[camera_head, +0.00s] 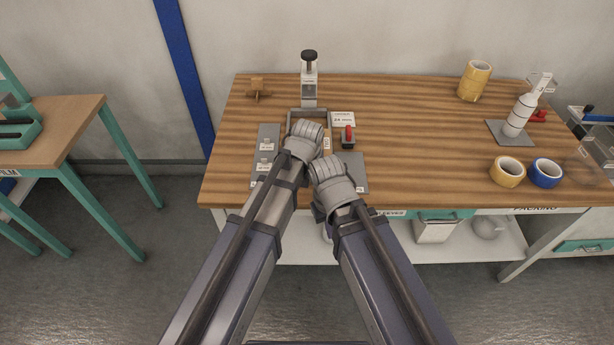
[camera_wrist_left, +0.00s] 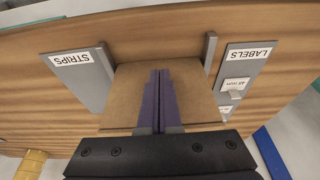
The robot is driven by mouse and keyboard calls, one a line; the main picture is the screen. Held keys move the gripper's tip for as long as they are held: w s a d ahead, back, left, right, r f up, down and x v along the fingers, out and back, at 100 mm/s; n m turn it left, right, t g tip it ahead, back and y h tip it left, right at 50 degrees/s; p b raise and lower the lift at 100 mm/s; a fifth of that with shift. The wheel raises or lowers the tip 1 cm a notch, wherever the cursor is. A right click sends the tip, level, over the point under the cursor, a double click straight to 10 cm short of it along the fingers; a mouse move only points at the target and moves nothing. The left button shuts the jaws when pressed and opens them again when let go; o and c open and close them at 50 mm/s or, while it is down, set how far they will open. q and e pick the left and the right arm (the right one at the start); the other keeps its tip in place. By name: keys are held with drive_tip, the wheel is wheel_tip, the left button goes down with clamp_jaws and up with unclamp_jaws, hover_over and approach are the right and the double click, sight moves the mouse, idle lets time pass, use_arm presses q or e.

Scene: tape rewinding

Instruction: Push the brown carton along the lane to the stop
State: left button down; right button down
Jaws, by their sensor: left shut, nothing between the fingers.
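In the left wrist view the brown carton (camera_wrist_left: 128,95) lies between two grey side rails (camera_wrist_left: 210,52). My left gripper (camera_wrist_left: 160,75) is shut and empty, its purple fingers over or against the carton; I cannot tell whether they touch it. In the head view my left gripper (camera_head: 305,140) is over the lane, below the grey U-shaped stop (camera_head: 292,118). Its hand hides most of the carton; a small brown patch shows beside it (camera_head: 327,143). My right gripper (camera_head: 333,182) is just right of and nearer than the left; its fingertips are hidden.
A STRIPS plate (camera_wrist_left: 82,75) and a LABELS plate (camera_wrist_left: 240,70) flank the lane. A dispenser (camera_head: 309,80) stands behind the stop. A red-handled tool (camera_head: 348,137) is close on the right. Tape rolls (camera_head: 508,171) lie farther right. The wooden tabletop (camera_head: 420,130) between is clear.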

use_arm(q)
drive_tip(key=w, duration=2)
drive_tip(key=shift+w, duration=0.3)
drive_tip(key=shift+s, duration=0.1)
